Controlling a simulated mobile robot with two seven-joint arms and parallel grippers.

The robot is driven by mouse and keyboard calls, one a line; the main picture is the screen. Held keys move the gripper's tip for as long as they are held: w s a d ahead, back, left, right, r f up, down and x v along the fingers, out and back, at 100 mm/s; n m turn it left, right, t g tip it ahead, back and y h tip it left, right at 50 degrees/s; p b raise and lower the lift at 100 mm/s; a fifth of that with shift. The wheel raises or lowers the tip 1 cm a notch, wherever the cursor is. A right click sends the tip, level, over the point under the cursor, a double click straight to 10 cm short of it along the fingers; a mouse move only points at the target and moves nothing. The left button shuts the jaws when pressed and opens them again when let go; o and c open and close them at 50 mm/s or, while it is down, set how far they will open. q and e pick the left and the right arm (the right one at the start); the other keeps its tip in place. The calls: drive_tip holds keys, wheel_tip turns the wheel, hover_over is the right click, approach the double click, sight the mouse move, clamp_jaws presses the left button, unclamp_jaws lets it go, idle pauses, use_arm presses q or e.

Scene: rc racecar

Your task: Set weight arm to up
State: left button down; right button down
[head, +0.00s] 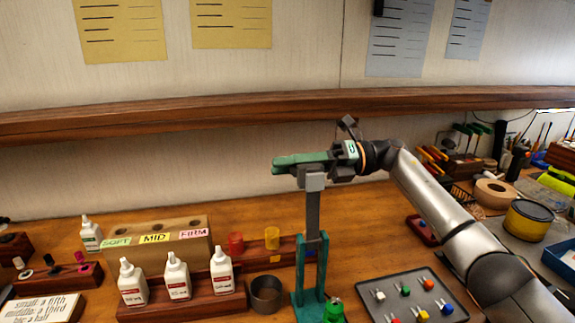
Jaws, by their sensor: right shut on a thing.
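The weight arm (312,215) is a grey bar standing upright from a teal forked stand (309,275) on the bench. A lighter grey block (315,181) sits at its upper end. My right gripper (300,162) comes in from the right and points left, with its green fingers level at the top of the bar. It is shut on the weight arm there. The fingers hide the bar's very top. My left gripper is not in view.
White bottles (177,277) stand in a wooden rack left of the stand. A dark metal cup (266,294) and a green-topped item (334,309) sit close to its base. A grey tray (411,295) with coloured pieces lies right. A wooden shelf edge (230,110) runs behind.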

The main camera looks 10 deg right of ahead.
drive_tip(key=shift+s+f, duration=0.1)
drive_tip(key=shift+f, duration=0.6)
drive_tip(key=c, duration=0.9)
unclamp_jaws()
drive_tip(key=shift+w+d+r+b, duration=0.1)
drive_tip(key=shift+d+b, duration=0.25)
drive_tip(key=shift+d, duration=1.75)
drive_tip(key=shift+w+d+r+b, duration=0.15)
drive_tip(key=shift+d+b, duration=0.25)
drive_tip(key=shift+d, duration=1.65)
drive_tip(key=shift+d+r+b, duration=0.1)
drive_tip(key=shift+d+b, duration=0.25)
drive_tip(key=shift+d, duration=1.75)
